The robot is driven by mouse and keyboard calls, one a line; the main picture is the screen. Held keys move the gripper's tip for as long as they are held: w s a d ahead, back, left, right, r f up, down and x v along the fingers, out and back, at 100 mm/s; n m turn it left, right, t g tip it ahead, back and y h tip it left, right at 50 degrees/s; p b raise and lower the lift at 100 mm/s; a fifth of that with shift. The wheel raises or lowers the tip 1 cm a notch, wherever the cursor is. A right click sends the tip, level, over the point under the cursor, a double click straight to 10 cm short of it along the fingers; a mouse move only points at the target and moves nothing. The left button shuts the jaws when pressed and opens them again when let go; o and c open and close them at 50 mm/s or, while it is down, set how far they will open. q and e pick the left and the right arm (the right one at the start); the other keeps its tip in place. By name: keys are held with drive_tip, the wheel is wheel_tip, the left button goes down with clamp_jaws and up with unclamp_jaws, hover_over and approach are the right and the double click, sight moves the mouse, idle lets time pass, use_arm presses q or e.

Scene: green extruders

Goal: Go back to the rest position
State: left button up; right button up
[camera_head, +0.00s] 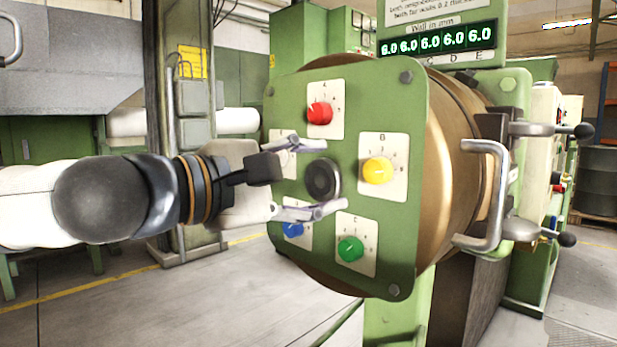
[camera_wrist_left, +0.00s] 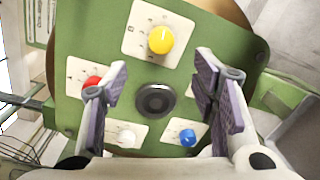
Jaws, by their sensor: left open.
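My left gripper (camera_head: 318,178) comes in from the left in the head view, in front of the green panel (camera_head: 379,96) of the extruder. Its two fingers are spread apart with nothing between them. In the left wrist view the open fingers (camera_wrist_left: 165,95) frame the black round centre (camera_wrist_left: 155,100) of the panel. Whether the fingers touch the panel, I cannot tell. The panel carries a red knob (camera_head: 320,113), a yellow knob (camera_head: 378,171), a green knob (camera_head: 350,248) and a blue knob (camera_head: 292,229). A white knob (camera_wrist_left: 127,139) shows in the wrist view. My right gripper is not in view.
A display (camera_head: 438,40) above the panel reads 6.0 in each field. A metal handle (camera_head: 490,195) and levers (camera_head: 553,130) stick out at the right of the brown drum (camera_head: 450,160). A green post (camera_head: 180,130) stands behind my left arm. Open floor (camera_head: 200,305) lies at lower left.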

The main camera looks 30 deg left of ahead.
use_arm(q)
drive_tip(key=shift+s+a, duration=0.3)
drive_tip(key=shift+s, duration=0.35)
drive_tip(key=shift+f, duration=0.1)
drive_tip(key=s+d+f+m+g+y, duration=0.1)
drive_tip(key=d+f+m+g+y, duration=0.2)
drive_tip(key=f, duration=1.3)
drive_tip(key=d+f+m+g, duration=0.1)
drive_tip(key=f+m+g, duration=0.3)
drive_tip(key=f, duration=1.2)
drive_tip(key=s+a+f+m+g+y, duration=0.1)
drive_tip(key=s+f+m+g, duration=0.3)
drive_tip(key=s+f, duration=0.7)
drive_tip(key=s+a+f+m+g+y, duration=0.1)
drive_tip(key=s+a+f+m+g, duration=0.2)
drive_tip(key=s+f, duration=0.3)
drive_tip(key=s+a+f+m+g+y, duration=0.1)
drive_tip(key=s+f, duration=0.5)
drive_tip(key=s, duration=0.6)
drive_tip(key=a+m+g, duration=0.1)
drive_tip(key=m+g, duration=0.1)
drive_tip(key=shift+s+a+f+g+y, duration=0.25)
drive_tip(key=shift+a+f+g+y, duration=0.05)
drive_tip(key=shift+a+f+y, duration=0.1)
